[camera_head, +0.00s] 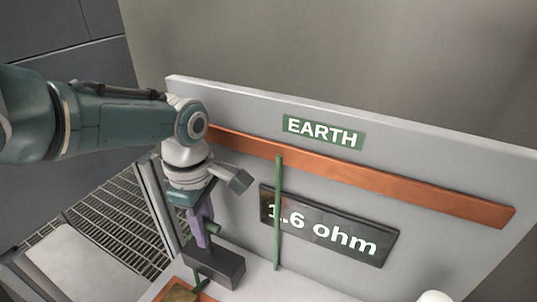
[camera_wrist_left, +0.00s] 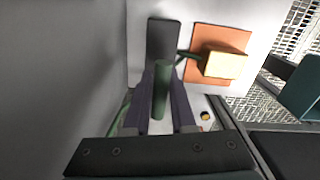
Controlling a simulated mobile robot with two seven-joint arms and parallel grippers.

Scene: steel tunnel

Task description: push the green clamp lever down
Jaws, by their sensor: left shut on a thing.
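The green clamp lever (camera_wrist_left: 160,88) shows in the left wrist view as a round green bar between the two purple fingers of my left gripper (camera_wrist_left: 163,98). The gripper is shut on it. In the head view my left gripper (camera_head: 203,236) points down at the dark clamp block (camera_head: 222,268), and a short green end of the lever (camera_head: 212,229) sticks out beside the fingers. The fingers hide most of the lever there. The dark block also shows beyond the lever in the wrist view (camera_wrist_left: 163,38). My right gripper is not in view.
A grey panel carries an EARTH sign (camera_head: 323,132), a copper bar (camera_head: 370,180) and a "1.6 ohm" display (camera_head: 328,226). A green cable (camera_head: 278,215) runs down in front. A yellow block (camera_wrist_left: 226,63) sits on a copper plate (camera_wrist_left: 203,37) near the clamp. Floor grating (camera_head: 115,225) lies left.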

